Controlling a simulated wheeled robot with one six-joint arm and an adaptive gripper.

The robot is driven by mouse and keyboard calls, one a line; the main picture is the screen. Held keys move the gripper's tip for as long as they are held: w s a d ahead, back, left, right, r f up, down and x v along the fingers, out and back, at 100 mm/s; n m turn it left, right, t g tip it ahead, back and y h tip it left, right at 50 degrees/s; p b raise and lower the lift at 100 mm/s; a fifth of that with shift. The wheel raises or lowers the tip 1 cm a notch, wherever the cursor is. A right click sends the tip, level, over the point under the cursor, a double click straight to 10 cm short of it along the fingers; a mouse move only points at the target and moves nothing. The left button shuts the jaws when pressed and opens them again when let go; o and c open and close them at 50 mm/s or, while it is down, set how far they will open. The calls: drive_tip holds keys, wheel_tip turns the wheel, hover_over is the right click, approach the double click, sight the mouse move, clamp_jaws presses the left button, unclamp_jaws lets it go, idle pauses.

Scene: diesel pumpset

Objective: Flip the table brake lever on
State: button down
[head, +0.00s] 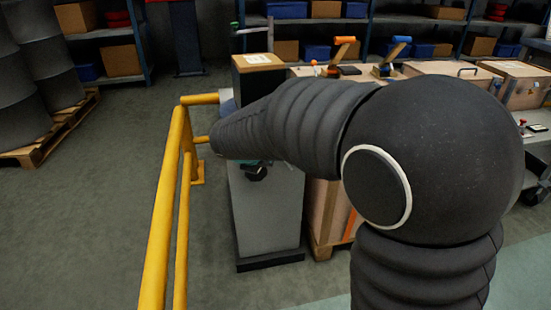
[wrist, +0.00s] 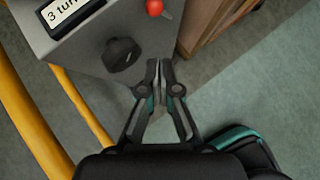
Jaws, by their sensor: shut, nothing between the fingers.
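No part in view is clearly marked as the table brake lever. In the head view, an orange-handled lever (head: 342,44) and a blue-handled lever (head: 398,44) stand at the back, above the crates. A thin post with a green tip (head: 235,27) stands left of them. In the wrist view, my gripper (wrist: 159,66) is shut and empty, its fingertips just right of a black knob (wrist: 121,55) on a grey cabinet (wrist: 88,38). A red ball knob (wrist: 154,7) shows at the top edge. My arm hides most of the gripper in the head view.
A yellow rail (head: 163,215) runs close along the left of the grey cabinet; it also shows in the wrist view (wrist: 30,125). A wooden crate (head: 325,215) stands right of the cabinet. Drums (head: 45,75) stand on a pallet at far left. Floor between drums and rail is clear.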

drive_tip(key=shift+s+a+r, duration=0.95)
drive_tip(key=shift+s, duration=0.25)
